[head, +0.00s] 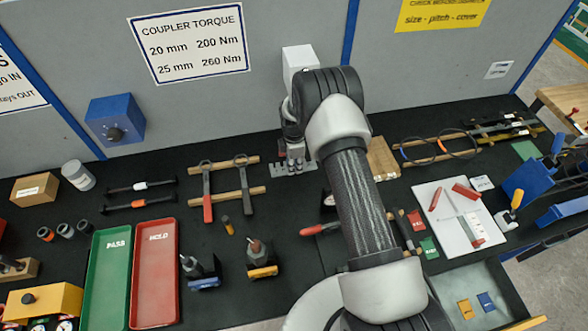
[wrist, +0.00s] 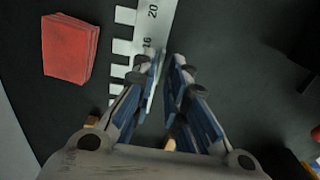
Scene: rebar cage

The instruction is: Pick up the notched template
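The notched template is a flat silver strip with square notches along one edge and printed numbers. It lies on the black bench in the head view (head: 294,169), close to the back wall. In the wrist view the notched template (wrist: 151,22) runs from the top edge down to my fingers, its notches facing left. My gripper (wrist: 164,62) is open, with the strip showing below and between its fingertips. I cannot tell whether they touch it. In the head view my gripper (head: 291,150) points down over the template, and my arm hides part of the bench.
A red stack of plates (wrist: 69,48) lies left of the template in the wrist view. The grey wall panel (head: 270,60) stands close behind.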

